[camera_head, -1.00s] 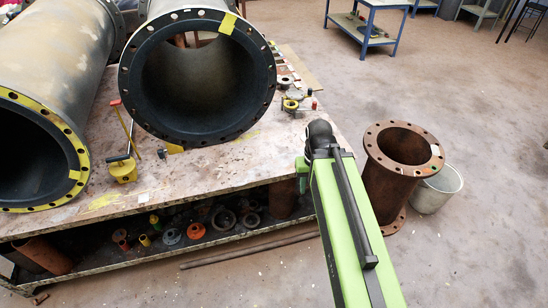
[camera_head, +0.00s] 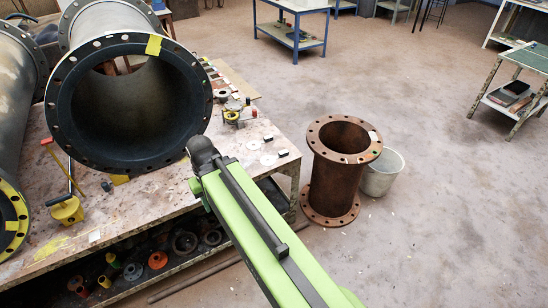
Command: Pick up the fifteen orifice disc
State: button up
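Two flat pale discs, one nearer (camera_head: 268,159) and one just behind it (camera_head: 254,145), lie on the worktable (camera_head: 165,193) near its right edge. Any holes in them are too small to count, so I cannot tell which is the fifteen orifice disc. My green arm reaches up from the bottom right, and its dark end joint is over the table, left of the pale discs and in front of the large pipe. My gripper's fingers do not show; they are hidden beyond that joint.
A large flanged black-lined pipe (camera_head: 85,125) fills the table's left side. A yellow tool (camera_head: 66,210) and small fittings (camera_head: 232,115) lie on the table. A rusty flanged pipe (camera_head: 338,175) and a bucket (camera_head: 382,175) stand on the floor. Open floor lies to the right.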

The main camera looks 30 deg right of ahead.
aim_at(283, 153)
jog(key=i, duration=0.9)
jog(key=u, duration=0.05)
